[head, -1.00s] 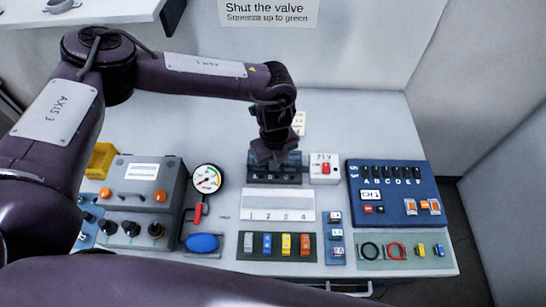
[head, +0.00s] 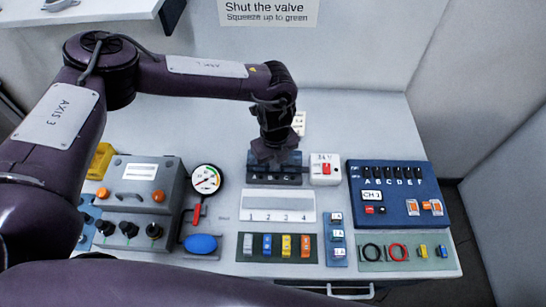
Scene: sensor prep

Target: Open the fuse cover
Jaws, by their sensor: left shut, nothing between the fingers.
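My left gripper (head: 275,158) points down, shut and empty, at the dark block (head: 290,180) at the back middle of the bench. It hides much of the block's top; I cannot tell whether it touches. A pale flat panel (head: 278,216), marked 1 2 3 4 along its lower part, lies just in front of the block. It looks like the fuse cover, but I cannot tell whether it is hinged to the block or how far open it is. My right gripper is not in view.
A white switch box (head: 324,169) stands close right of the gripper. A blue panel (head: 395,212) is further right. A gauge (head: 206,180) with a red lever and a grey control box (head: 140,200) are left. The bench (head: 350,120) is clear behind the blue panel.

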